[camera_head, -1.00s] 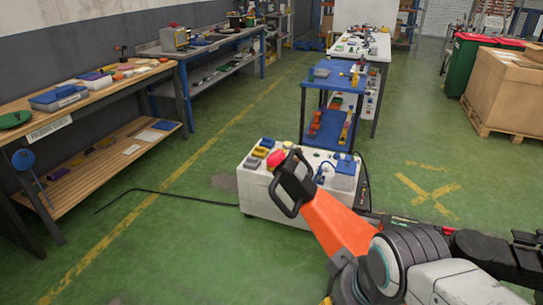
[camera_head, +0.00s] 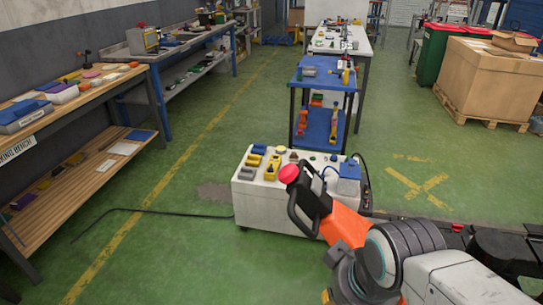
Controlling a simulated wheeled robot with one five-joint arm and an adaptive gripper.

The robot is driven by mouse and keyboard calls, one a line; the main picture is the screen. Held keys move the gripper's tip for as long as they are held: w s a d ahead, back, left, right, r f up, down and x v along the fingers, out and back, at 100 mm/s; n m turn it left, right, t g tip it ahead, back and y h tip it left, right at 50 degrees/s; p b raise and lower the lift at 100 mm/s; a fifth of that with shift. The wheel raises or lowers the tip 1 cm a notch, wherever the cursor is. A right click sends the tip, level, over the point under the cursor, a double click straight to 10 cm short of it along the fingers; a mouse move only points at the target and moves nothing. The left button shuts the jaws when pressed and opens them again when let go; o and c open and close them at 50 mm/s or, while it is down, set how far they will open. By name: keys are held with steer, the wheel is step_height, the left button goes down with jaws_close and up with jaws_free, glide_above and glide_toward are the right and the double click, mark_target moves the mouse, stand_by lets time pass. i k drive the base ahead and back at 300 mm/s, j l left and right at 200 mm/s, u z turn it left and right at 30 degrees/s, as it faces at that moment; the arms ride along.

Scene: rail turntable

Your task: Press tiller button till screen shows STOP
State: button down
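I cannot make out a screen or any text on the tiller head.
A black cable (camera_head: 150,211) lies on the green floor. A blue trolley (camera_head: 321,88), a wooden workbench (camera_head: 93,83) and a cardboard box (camera_head: 490,78) stand around.

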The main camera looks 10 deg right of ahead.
mark_target(287, 173)
steer(key=i+j+z, duration=0.2)
steer(key=i+j, duration=0.15)
steer(key=j, duration=0.25)
steer(key=i+j+z, duration=0.1)
steer(key=j, duration=0.25)
steer(key=i+j, duration=0.2)
steer(key=i+j+z, duration=0.15)
steer(key=j, duration=0.3)
steer(key=i+j+z, duration=0.2)
steer(key=i+j, duration=0.2)
steer(key=i+j+z, duration=0.2)
steer(key=i+j, duration=0.15)
steer(key=j, duration=0.15)
steer(key=i+j+z, duration=0.15)
steer(key=i+j, duration=0.2)
steer(key=j, duration=0.2)
steer(key=i+j+z, duration=0.2)
steer(key=i, duration=0.3)
steer(key=i+j+z, duration=0.2)
steer(key=i, duration=0.3)
